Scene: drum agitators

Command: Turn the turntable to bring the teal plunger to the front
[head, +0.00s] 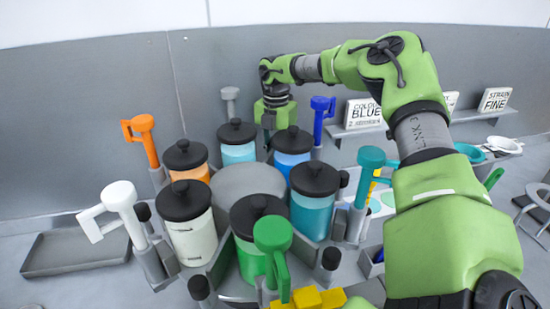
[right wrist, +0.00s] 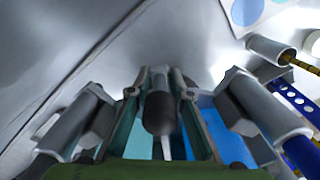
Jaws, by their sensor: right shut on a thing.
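The turntable (head: 248,181) is a grey hub ringed by several black-lidded jars. The teal plunger (head: 369,160) stands upright in a holder at the right, beside the teal jar (head: 312,215). The green plunger (head: 272,236) is nearest the camera, at the front. My right arm reaches over to the far side. Its gripper (head: 268,125) is down behind the jars, its fingertips partly hidden. In the right wrist view, the fingers (right wrist: 160,105) are closed around a grey post with a dark knob (right wrist: 160,113). My left gripper is out of view.
White (head: 119,197), orange (head: 143,124), grey (head: 230,94) and blue (head: 322,104) plungers stand around the ring. A yellow block (head: 307,298) is at the front edge. An empty grey tray (head: 75,252) lies at left. A shelf with signs (head: 364,113) is at the back right.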

